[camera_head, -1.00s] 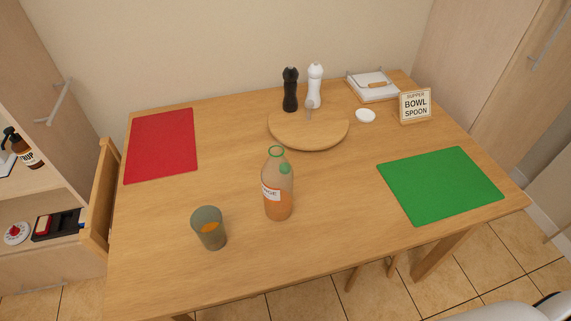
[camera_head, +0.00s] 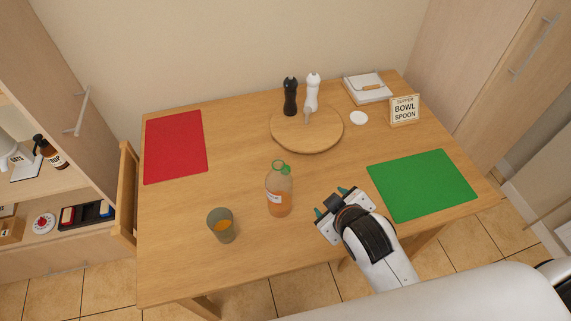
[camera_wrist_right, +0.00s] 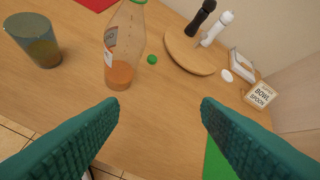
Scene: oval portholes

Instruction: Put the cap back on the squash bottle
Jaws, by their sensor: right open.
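The squash bottle (camera_head: 280,200) stands upright on the table, part full of orange liquid, with a green ring at its neck; it also shows in the right wrist view (camera_wrist_right: 122,50). The small green cap (camera_wrist_right: 152,59) lies on the table just beside the bottle in the right wrist view. In the head view the bottle overlaps the cap, so it is hard to separate from the green neck. My right gripper (camera_head: 330,200) is open and empty, to the right of the bottle; its teal fingers (camera_wrist_right: 160,108) are spread in the wrist view. My left gripper is not in view.
A glass with orange drink (camera_head: 222,227) stands left of the bottle. Behind are a round wooden board (camera_head: 320,137), black (camera_head: 290,97) and white (camera_head: 312,92) mills, a white dish (camera_head: 359,118) and a sign (camera_head: 404,110). Red (camera_head: 174,147) and green (camera_head: 422,184) mats lie flat.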

